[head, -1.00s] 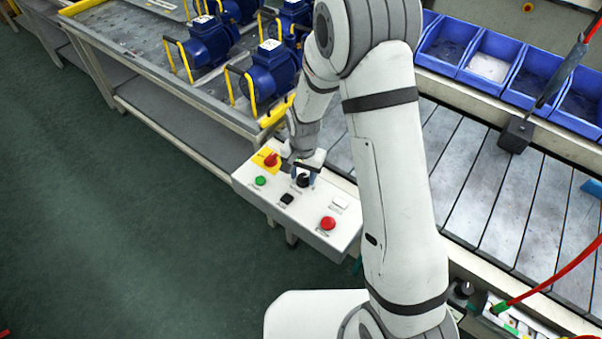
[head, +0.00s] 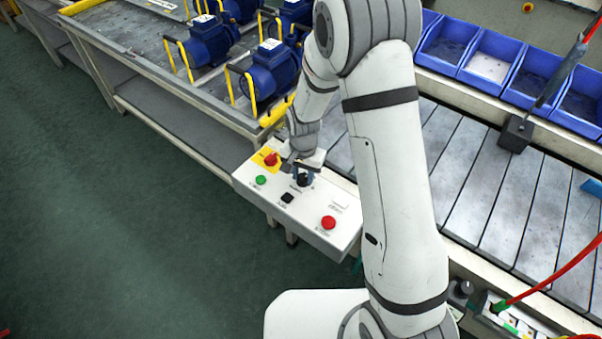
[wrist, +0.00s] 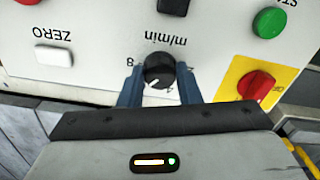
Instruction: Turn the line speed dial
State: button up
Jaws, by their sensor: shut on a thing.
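The line speed dial is a black round knob (wrist: 159,71) with a white pointer mark, on the white control panel (head: 267,194). In the wrist view it sits by the label "m/min", with part of a number scale around it. My gripper (wrist: 160,88) has its two blue fingers on either side of the knob, shut on it. The pointer mark points to the lower left in the wrist view. In the head view my gripper (head: 303,172) is over the panel and partly hides the knob (head: 303,180).
On the same panel are a red rotary switch on a yellow plate (wrist: 257,84), a green button (wrist: 269,22), a white ZERO button (wrist: 53,57), a black switch (head: 287,198) and a red button (head: 328,222). Blue pumps (head: 272,70) stand behind left. A slatted conveyor (head: 480,180) runs right.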

aim_at(302, 176)
jog(key=shift+w+r, duration=0.15)
jog(key=shift+w, duration=0.15)
dwell(0.5)
jog(key=o, duration=1)
jog(key=shift+s, duration=0.1)
jog(key=shift+c, duration=0.2)
notch_tip(302, 176, up, 8)
jog(key=shift+f+b, duration=0.2)
jog(key=shift+b, duration=0.2)
jog(key=shift+a+f, duration=0.1)
